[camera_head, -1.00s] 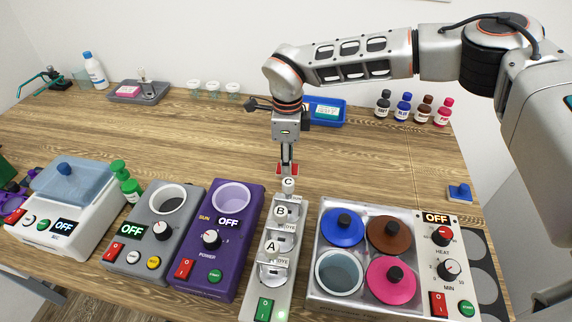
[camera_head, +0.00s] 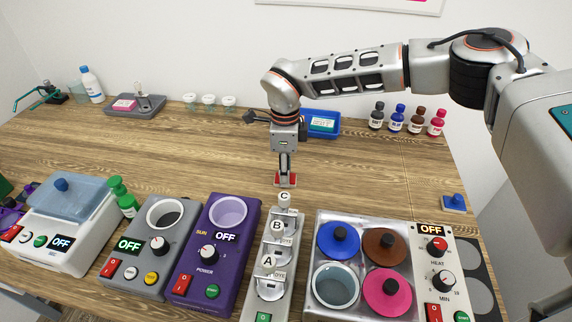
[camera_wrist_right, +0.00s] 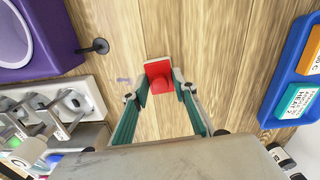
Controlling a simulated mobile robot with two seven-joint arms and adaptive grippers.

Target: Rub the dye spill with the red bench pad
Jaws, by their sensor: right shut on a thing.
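The red bench pad (camera_head: 292,182) lies flat on the wooden table, just behind the C end of the labelled rack. My right gripper (camera_head: 285,170) points down and is shut on the pad's red knob. In the right wrist view the red pad (camera_wrist_right: 157,67) shows between the fingers of my right gripper (camera_wrist_right: 161,86). A faint purple smear (camera_wrist_right: 123,80), probably the dye spill, marks the wood to the left of the pad, apart from it. I cannot make the smear out in the head view. My left gripper is not in view.
The rack (camera_head: 252,300), purple device (camera_head: 219,250) and four-pot heater (camera_head: 318,232) stand in front of the pad. A blue tray (camera_head: 322,124) and several bottles (camera_head: 397,118) stand behind. A blue pad (camera_head: 454,203) lies at right.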

